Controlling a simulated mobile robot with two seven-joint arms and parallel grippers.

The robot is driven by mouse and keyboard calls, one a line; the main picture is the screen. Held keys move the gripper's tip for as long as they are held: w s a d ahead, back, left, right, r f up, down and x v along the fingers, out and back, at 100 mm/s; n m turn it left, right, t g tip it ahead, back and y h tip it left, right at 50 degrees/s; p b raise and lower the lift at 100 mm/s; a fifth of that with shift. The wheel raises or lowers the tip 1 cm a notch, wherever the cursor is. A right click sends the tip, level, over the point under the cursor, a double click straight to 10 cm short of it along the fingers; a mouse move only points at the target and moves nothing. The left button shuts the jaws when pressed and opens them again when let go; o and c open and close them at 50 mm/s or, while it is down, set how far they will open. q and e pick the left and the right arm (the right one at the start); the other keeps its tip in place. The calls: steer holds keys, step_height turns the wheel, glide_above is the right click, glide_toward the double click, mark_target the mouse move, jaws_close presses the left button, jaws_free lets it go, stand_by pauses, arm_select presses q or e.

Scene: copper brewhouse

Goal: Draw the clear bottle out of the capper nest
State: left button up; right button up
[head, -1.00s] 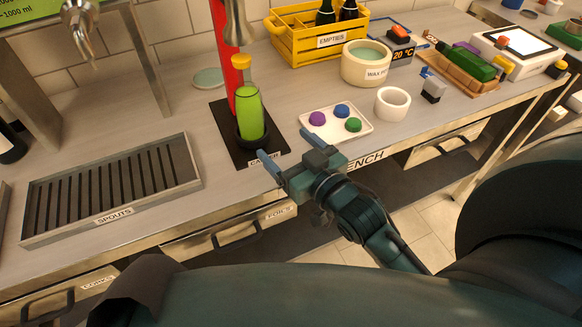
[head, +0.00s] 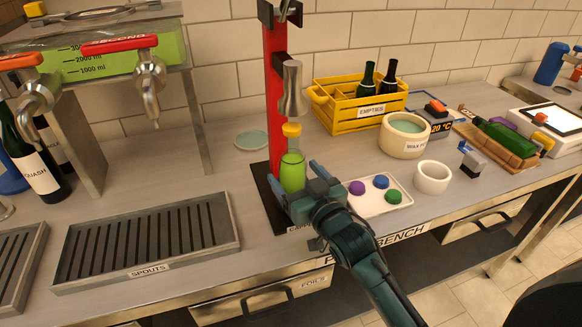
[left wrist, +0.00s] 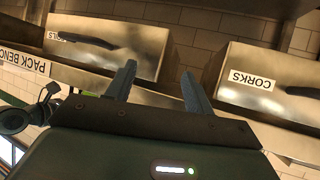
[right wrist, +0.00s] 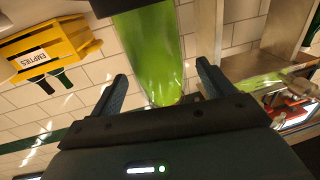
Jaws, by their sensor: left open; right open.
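The clear bottle (head: 292,170), filled with bright green liquid and topped with an orange-yellow cap, stands upright in the capper (head: 276,110), under its metal bell. My right gripper (head: 297,180) is open in front of the bottle and hides its lower part and the nest. In the right wrist view the bottle (right wrist: 150,55) lies ahead of and between the two open fingers (right wrist: 162,85); I cannot tell whether they touch it. My left gripper (left wrist: 158,85) is open and empty, facing the drawer fronts below the bench; it is not in the head view.
A white tray (head: 367,207) with coloured caps lies just right of my right gripper. The spouts drip tray (head: 150,240) is left.

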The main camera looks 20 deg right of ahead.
mark_target(290, 167)
steer(key=shift+w+a, duration=0.15)
steer(key=shift+w, duration=0.65)
steer(key=shift+w+a, duration=0.15)
steer(key=shift+w, duration=0.6)
steer(key=shift+c, duration=0.6)
steer(key=shift+c, duration=0.7)
steer(key=c, duration=1.2)
steer(key=o, duration=0.8)
steer(key=c, duration=0.5)
steer(key=shift+r, duration=0.25)
